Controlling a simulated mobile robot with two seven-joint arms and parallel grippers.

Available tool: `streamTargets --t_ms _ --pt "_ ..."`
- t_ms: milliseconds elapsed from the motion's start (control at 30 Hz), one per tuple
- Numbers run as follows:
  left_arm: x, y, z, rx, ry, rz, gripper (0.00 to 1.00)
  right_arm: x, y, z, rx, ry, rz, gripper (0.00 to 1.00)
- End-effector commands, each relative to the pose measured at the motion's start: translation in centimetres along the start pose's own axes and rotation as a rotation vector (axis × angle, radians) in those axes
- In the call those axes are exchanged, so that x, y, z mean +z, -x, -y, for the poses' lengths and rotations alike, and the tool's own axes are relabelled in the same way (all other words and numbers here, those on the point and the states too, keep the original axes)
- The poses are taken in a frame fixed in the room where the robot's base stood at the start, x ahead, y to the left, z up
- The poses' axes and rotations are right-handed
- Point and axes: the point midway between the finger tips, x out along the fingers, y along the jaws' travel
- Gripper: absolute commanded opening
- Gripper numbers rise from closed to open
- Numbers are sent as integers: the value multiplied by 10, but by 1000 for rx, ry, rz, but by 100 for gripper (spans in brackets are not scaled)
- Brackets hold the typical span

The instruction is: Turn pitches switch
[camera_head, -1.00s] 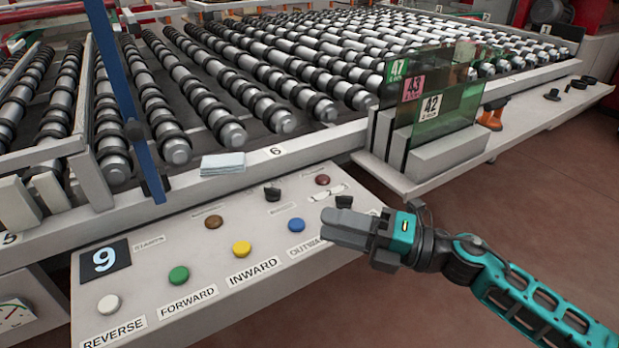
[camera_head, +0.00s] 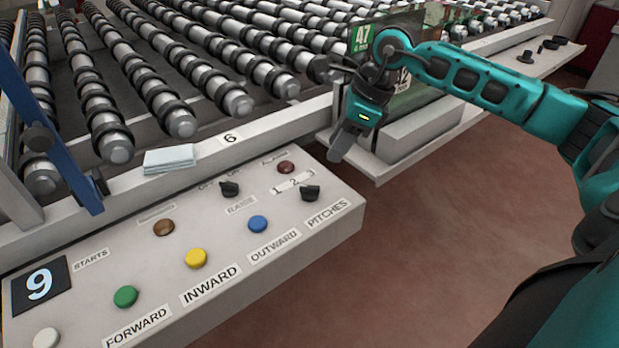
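The pitches switch (camera_head: 310,193) is a black rotary knob near the right end of the grey control panel (camera_head: 330,235). A scale marked 1, 2, 3 lies behind it and the label PITCHES in front of it. My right gripper (camera_head: 337,154) hangs above and behind the knob, pointing down, and is apart from it. Its fingers look close together from this angle, and the gap between them cannot be made out. My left gripper is not in view.
The panel also carries a raise knob (camera_head: 229,188), a red alarm button (camera_head: 286,167), and blue (camera_head: 258,223), yellow (camera_head: 196,258) and green (camera_head: 125,296) buttons. Glass panes (camera_head: 418,75) stand on a ledge behind my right gripper. Floor is clear right of the panel.

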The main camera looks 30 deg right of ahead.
Motion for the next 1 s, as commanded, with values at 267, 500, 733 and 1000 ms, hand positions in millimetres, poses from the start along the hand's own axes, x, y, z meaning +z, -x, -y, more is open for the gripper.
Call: streamTargets --t_ms 267,500,733,1000 --pt "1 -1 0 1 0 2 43 1 -60 -2 6 -2 2 38" --pt "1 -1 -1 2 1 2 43 1 -99 -1 4 -2 4 38" --pt "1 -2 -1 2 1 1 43 1 -112 -1 2 -1 4 38" --pt "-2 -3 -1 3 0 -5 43 1 -113 -1 2 -1 4 36"
